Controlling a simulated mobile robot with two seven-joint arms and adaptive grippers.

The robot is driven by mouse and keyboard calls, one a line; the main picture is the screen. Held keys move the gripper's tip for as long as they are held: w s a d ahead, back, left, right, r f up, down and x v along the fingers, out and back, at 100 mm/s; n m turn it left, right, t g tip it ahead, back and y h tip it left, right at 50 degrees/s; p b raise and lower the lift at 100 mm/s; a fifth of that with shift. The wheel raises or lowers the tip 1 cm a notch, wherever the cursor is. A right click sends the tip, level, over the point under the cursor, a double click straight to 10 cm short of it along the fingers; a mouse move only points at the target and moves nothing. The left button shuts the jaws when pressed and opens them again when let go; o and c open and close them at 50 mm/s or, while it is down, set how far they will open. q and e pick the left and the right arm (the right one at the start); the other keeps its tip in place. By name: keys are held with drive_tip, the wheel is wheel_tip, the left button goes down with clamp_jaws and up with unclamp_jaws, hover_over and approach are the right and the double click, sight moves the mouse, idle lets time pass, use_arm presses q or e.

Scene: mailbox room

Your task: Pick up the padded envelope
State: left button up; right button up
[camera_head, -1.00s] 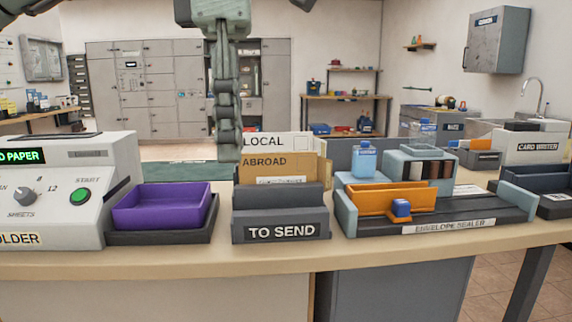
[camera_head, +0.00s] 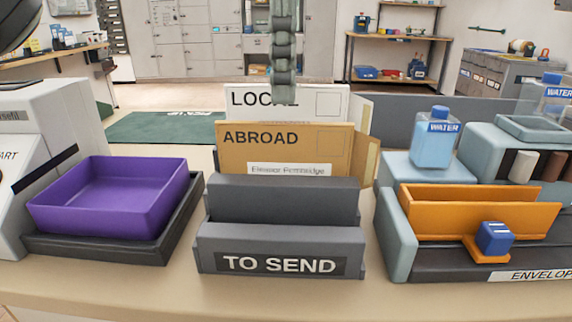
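A brown envelope (camera_head: 235,158) marked ABROAD, with a name label, stands upright in the grey TO SEND holder (camera_head: 282,235) at the middle of the desk. A white envelope (camera_head: 330,100) marked LOCAL stands behind it. A tan edge (camera_head: 368,158) sticks out at their right. None is clearly identifiable as padded, and their lower parts are hidden by the holder. My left gripper (camera_head: 285,88) hangs down from the top, seen edge-on, its tips overlapping the top of the LOCAL envelope in the picture. Contact and finger opening cannot be told. My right gripper is not in view.
A purple tray (camera_head: 70,212) on a dark base stands left of the holder. An envelope sealer (camera_head: 400,250) with an orange tray (camera_head: 480,200) and a water bottle (camera_head: 434,140) stands close at the right. A narrow strip of desk is bare in front.

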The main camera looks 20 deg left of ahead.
sight(284, 122)
use_arm(q)
wheel_tip(284, 122, down, 5)
drive_tip(key=shift+s+r, duration=0.15)
drive_tip(key=shift+r, duration=0.05)
clamp_jaws()
